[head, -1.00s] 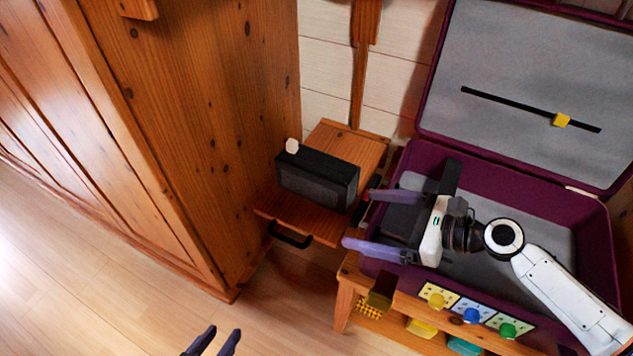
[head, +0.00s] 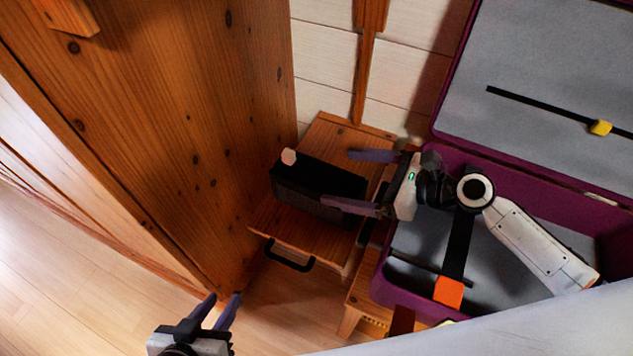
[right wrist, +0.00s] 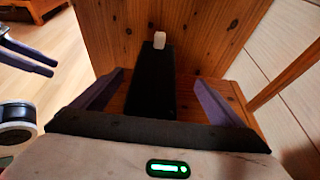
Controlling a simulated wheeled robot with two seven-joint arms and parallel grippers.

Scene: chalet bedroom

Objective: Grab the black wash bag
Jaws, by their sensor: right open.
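The black wash bag (head: 300,190) stands on a small wooden bedside stand, with a pale tab at its far left end. In the right wrist view the wash bag (right wrist: 152,82) lies lengthwise between the two fingers. My right gripper (head: 335,178) is open, its fingers on either side of the bag's near right end. Whether a finger touches the bag, I cannot tell. My left gripper (head: 222,305) is low at the bottom of the head view, fingers apart and empty, over the floor. It also shows at the left edge of the right wrist view (right wrist: 30,55).
The wooden stand (head: 325,240) has a drawer with a black handle (head: 289,257). A tall wooden wardrobe (head: 190,130) rises to its left. An open purple suitcase (head: 385,290) with a grey lining lies to the right, under my right arm. The floor at lower left is clear.

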